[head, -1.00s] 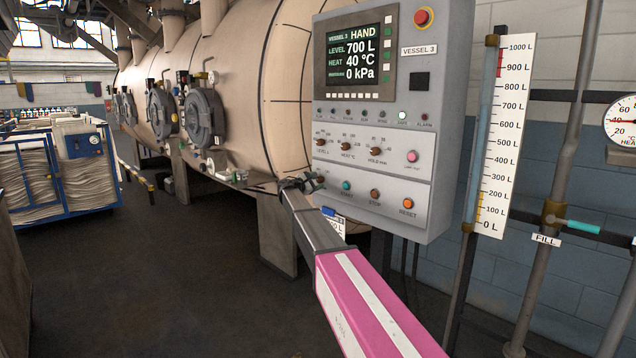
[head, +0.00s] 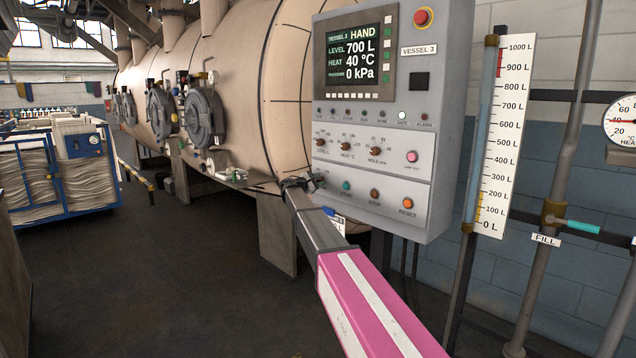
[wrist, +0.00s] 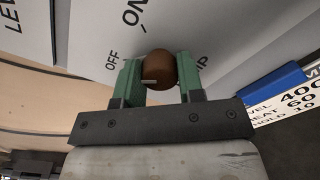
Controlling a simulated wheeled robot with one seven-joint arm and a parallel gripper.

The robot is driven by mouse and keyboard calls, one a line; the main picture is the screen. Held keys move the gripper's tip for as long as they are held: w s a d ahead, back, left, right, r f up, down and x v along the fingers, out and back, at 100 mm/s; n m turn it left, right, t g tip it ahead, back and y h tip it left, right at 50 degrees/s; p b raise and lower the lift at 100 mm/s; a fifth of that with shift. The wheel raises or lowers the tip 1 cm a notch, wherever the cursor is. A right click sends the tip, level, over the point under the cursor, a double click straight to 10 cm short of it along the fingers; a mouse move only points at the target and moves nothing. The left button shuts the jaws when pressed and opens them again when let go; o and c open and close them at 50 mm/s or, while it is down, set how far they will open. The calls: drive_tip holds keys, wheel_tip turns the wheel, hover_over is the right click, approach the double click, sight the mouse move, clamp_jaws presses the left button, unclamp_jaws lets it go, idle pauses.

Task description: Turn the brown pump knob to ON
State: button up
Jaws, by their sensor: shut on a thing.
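The brown pump knob (wrist: 160,70) shows in the wrist view between the two green fingers of my gripper (wrist: 158,80). The fingers are shut on it, one on each side. A short pale mark lies across its left part. The OFF label (wrist: 112,62) is just up and left of the knob, and the ON label (wrist: 133,18) is farther up; both are partly cut or covered. In the head view my gripper (head: 308,183) is at the lower left edge of the grey control panel (head: 420,168), and it hides the knob there.
The panel has small level, heat and hold knobs (head: 346,147) above, and start, stop and reset buttons (head: 375,194) to the right. A red emergency button (head: 423,17) is at the top. The big cream vessel (head: 235,90) stands behind left. A blue label holder (wrist: 275,84) is near my gripper.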

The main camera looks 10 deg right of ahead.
drive_tip(key=m, duration=1.3)
idle(0.5)
drive_tip(key=o, duration=0.9)
drive_tip(key=v, duration=1)
drive_tip(key=shift+s+a, duration=0.25)
drive_tip(key=shift+a, duration=0.05)
